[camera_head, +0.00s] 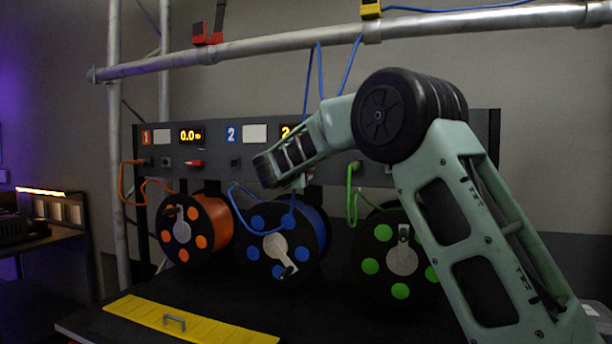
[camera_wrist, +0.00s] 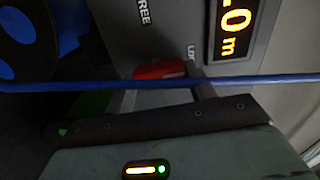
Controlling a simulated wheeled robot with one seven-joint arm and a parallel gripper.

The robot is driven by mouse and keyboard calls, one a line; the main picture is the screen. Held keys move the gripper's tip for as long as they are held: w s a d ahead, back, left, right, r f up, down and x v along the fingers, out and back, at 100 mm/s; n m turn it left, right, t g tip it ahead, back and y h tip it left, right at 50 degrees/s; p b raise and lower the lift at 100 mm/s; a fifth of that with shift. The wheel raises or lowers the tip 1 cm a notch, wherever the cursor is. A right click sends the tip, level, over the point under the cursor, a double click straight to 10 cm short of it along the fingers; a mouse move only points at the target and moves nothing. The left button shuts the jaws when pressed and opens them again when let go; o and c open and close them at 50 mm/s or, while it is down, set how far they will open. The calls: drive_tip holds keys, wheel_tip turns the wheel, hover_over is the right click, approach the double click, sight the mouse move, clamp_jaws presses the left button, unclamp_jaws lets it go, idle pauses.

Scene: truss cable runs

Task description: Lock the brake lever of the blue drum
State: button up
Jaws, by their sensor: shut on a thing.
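The blue drum (camera_head: 312,228) stands in the middle of the row below the panel (camera_head: 335,135), with blue cable on it. Its brake lever has a red grip (camera_wrist: 160,68), seen close in the wrist view, near a partly hidden label starting "LO"; the "FREE" label is further up. My gripper (camera_wrist: 163,84) is shut on the lever's red grip, one finger on each side. In the head view my wrist and arm hide the lever and part of the panel.
A blue cable (camera_wrist: 100,86) crosses in front of my gripper in the wrist view. The orange drum (camera_head: 212,222) and the green drum (camera_head: 378,265) flank the blue one. A truss pipe (camera_head: 260,46) runs above. A yellow cover (camera_head: 215,328) lies in front.

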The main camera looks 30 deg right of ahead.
drive_tip(key=shift+f+m, duration=0.1)
drive_tip(key=shift+m, duration=0.3)
drive_tip(key=o, duration=1)
drive_tip(key=shift+s+b, duration=0.1)
drive_tip(key=shift+b, duration=0.2)
drive_tip(key=b+v, duration=0.3)
drive_tip(key=v, duration=1.4)
drive_tip(key=shift+s+a, duration=0.1)
drive_tip(key=shift+a, duration=0.1)
